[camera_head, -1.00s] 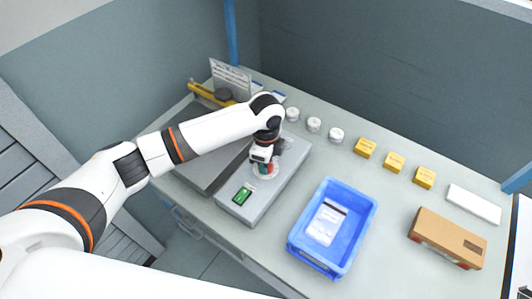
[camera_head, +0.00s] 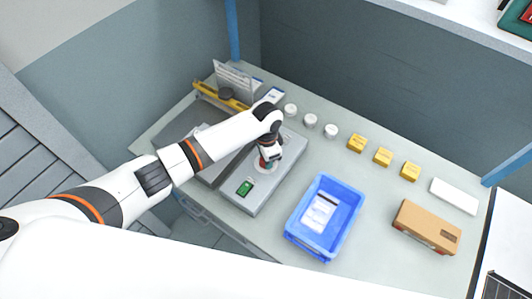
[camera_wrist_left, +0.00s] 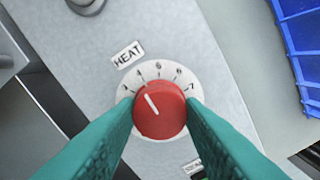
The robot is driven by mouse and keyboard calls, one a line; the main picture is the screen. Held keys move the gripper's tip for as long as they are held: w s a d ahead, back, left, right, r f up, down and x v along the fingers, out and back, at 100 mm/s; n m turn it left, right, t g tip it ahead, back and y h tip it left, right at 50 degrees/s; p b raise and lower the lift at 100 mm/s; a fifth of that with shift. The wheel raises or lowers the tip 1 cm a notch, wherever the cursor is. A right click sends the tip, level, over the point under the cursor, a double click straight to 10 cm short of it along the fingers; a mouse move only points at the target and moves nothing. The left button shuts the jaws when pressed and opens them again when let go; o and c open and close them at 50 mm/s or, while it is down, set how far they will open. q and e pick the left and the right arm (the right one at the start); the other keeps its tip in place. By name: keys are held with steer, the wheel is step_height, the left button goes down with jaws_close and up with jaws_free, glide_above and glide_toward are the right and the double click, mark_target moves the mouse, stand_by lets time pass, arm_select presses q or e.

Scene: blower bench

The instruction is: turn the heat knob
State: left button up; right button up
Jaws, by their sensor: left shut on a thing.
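The red heat knob (camera_wrist_left: 160,108) sits on a white numbered dial (camera_wrist_left: 186,78) in the left wrist view, below a label reading HEAT (camera_wrist_left: 127,55). Its white pointer line leans up and left, near the 4. My left gripper (camera_wrist_left: 160,118) has its teal fingers on either side of the knob, shut on it. In the head view my left gripper (camera_head: 267,163) is over the grey blower unit (camera_head: 270,190), and the knob is mostly hidden there. My right gripper is not in view.
A blue bin (camera_head: 344,225) with a white card in it stands right of the unit. A green switch (camera_head: 245,188) is on the unit's front.

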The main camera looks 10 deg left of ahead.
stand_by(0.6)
arm_select(q)
steer(key=o, duration=1)
step_height(320, 180, up, 12)
steer(key=b, duration=0.2)
steer(key=shift+s, duration=0.1)
